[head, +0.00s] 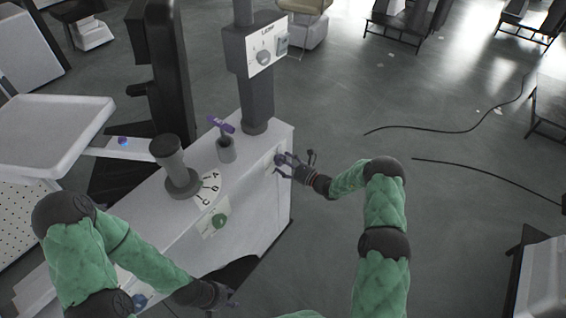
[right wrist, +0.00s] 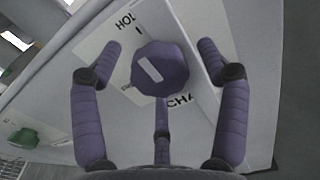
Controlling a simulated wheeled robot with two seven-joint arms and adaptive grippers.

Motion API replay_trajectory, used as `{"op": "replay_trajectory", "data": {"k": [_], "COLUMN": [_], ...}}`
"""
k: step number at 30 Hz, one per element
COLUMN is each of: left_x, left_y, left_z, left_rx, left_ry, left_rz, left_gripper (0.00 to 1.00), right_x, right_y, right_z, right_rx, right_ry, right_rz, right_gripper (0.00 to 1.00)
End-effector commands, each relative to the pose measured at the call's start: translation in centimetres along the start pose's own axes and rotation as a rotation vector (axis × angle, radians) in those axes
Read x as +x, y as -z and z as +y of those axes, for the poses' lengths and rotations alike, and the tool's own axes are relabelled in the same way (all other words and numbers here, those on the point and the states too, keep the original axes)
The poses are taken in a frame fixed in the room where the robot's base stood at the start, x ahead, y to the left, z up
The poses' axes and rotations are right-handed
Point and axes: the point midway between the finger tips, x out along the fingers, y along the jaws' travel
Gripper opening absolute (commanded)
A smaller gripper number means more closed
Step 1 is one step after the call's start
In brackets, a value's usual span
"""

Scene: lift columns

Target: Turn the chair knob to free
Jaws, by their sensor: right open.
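The chair knob (right wrist: 163,68) is a dark purple, many-sided dial with a pale pointer bar, on a white label plate in the right wrist view. Partly covered lettering reads "HOL" at its upper left and "CHA" below it. My right gripper (head: 285,161) is at the near right side of the white console in the head view. Its fingers are open on both sides of the knob, with a gap visible at each side, and a third finger is below it. My left gripper (head: 215,296) is low at the console's front; its fingers are too dark to read.
A post with a dial box (head: 265,50) rises behind. Black cables (head: 440,130) lie on open floor at right.

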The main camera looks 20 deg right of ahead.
Motion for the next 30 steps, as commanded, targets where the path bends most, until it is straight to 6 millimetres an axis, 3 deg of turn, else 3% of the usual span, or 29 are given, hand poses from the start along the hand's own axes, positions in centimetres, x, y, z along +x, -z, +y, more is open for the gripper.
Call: {"op": "replay_trajectory", "data": {"k": [1, 7, 20, 30], "left_x": [0.0, 0.0, 0.3, 1.3], "left_y": [0.0, 0.0, 0.0, 0.1], "left_z": [0.0, 0.0, -0.1, -0.5], "left_rx": [0.000, 0.000, 0.000, 0.000], "left_ry": [0.000, 0.000, 0.000, 0.000], "left_rz": [0.000, 0.000, 0.000, 0.000], "left_gripper": [0.40, 0.40, 0.40, 0.40], "right_x": [0.0, 0.0, 0.0, 0.0], "right_y": [0.0, 0.0, 0.1, 0.2], "right_z": [0.0, 0.0, 0.1, 0.1], "right_rx": [0.000, 0.000, -0.061, -0.316], "right_ry": [0.000, 0.000, -0.001, -0.002], "right_rz": [0.000, 0.000, 0.001, 0.000], "right_gripper": [0.75, 0.20, 0.19, 0.19]}}
